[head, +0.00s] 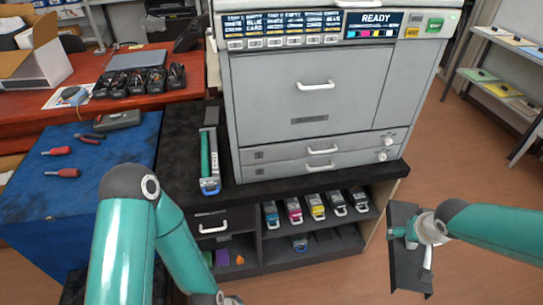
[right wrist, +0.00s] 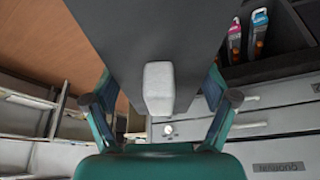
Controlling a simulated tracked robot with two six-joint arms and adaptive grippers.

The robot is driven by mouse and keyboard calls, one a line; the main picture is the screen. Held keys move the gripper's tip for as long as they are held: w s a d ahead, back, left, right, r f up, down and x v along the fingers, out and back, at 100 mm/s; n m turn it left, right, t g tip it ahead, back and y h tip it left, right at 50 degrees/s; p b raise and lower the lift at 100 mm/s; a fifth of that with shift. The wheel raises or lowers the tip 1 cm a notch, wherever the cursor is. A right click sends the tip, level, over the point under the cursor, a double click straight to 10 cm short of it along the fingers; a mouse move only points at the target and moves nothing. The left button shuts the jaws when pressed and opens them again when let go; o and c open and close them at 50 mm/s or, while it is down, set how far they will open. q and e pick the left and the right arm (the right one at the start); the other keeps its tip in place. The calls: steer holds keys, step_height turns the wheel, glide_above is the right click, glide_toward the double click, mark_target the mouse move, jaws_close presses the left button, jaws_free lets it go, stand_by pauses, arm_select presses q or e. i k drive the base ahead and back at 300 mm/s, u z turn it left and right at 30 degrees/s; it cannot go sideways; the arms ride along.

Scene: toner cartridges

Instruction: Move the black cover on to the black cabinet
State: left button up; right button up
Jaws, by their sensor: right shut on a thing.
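The black cover (head: 408,278) is a dark flat panel to the right of the cabinet, in front of the floor. My right gripper (head: 428,230) is shut on it, at its white handle. In the right wrist view the cover's dark face (right wrist: 150,35) fills the top middle, with the white handle (right wrist: 158,88) between the fingers. The black cabinet (head: 183,145) stands in the centre under the printer, its front shelves open. My left gripper (head: 230,299) is only partly visible at the bottom edge, so its jaws cannot be read.
A large grey printer (head: 320,90) stands on the cabinet. A long cartridge with a green roller (head: 209,160) lies on the cabinet top at left. Several toner cartridges (head: 317,206) fill the upper shelf. A blue workbench (head: 95,190) with tools is at left.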

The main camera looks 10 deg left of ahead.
mark_target(178, 174)
steer(key=u, duration=0.15)
steer(key=k, duration=1.2)
steer(key=u, duration=1.15)
steer(key=i, duration=0.75)
steer(key=u, duration=0.6)
steer(key=i, duration=1)
steer(key=z, duration=0.6)
